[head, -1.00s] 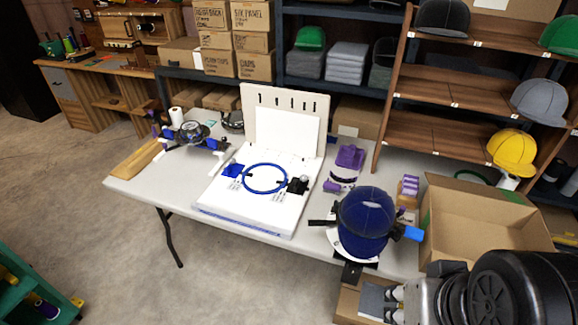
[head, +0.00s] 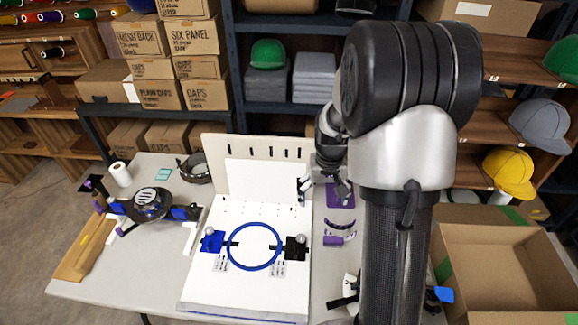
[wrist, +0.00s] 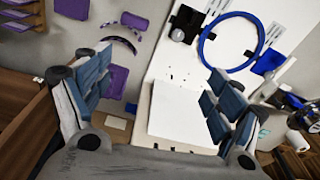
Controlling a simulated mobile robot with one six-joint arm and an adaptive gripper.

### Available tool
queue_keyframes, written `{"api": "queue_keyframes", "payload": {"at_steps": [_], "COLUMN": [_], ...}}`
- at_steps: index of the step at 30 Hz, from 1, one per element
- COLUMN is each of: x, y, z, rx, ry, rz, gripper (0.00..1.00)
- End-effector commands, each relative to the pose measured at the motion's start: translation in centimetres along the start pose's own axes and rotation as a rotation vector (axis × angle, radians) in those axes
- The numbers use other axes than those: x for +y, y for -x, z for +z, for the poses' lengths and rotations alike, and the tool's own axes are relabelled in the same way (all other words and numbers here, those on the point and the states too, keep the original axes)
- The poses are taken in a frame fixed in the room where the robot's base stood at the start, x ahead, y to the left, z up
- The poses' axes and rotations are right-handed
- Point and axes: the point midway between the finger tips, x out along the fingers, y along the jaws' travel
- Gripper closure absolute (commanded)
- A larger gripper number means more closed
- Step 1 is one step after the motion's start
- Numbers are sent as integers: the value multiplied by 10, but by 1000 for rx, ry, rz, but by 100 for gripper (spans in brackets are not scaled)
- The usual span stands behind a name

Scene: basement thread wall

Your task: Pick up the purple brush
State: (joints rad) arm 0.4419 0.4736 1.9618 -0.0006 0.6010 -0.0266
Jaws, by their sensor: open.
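A short purple piece (head: 333,240), which looks like the brush though its bristles are too small to make out, lies on the table right of the white hooping board. It also shows at the top of the wrist view (wrist: 134,21). Thin curved dark and purple strips (head: 340,224) lie just behind it. A flat purple pad (head: 340,195) lies farther back, near my gripper (head: 322,190). My gripper is open and empty above the table's back. In the wrist view its two padded fingers (wrist: 160,65) stand wide apart, with the pad (wrist: 118,80) and board between them.
The white board (head: 240,285) with a blue hoop (head: 254,247) and upright back panel stands left. A wooden shelf with caps (head: 510,170) and an open cardboard box (head: 490,265) are at right. My arm hides part of the table's right side.

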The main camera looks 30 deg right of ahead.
Motion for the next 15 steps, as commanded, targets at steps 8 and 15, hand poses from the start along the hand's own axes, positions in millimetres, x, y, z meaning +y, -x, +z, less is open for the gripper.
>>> {"api": "queue_keyframes", "payload": {"at_steps": [8, 15], "x": [58, 70], "y": [-98, -134], "z": [-6, -1], "rx": [-91, -107], "ry": [-113, -136], "rz": [4, 4], "gripper": [14, 14]}}
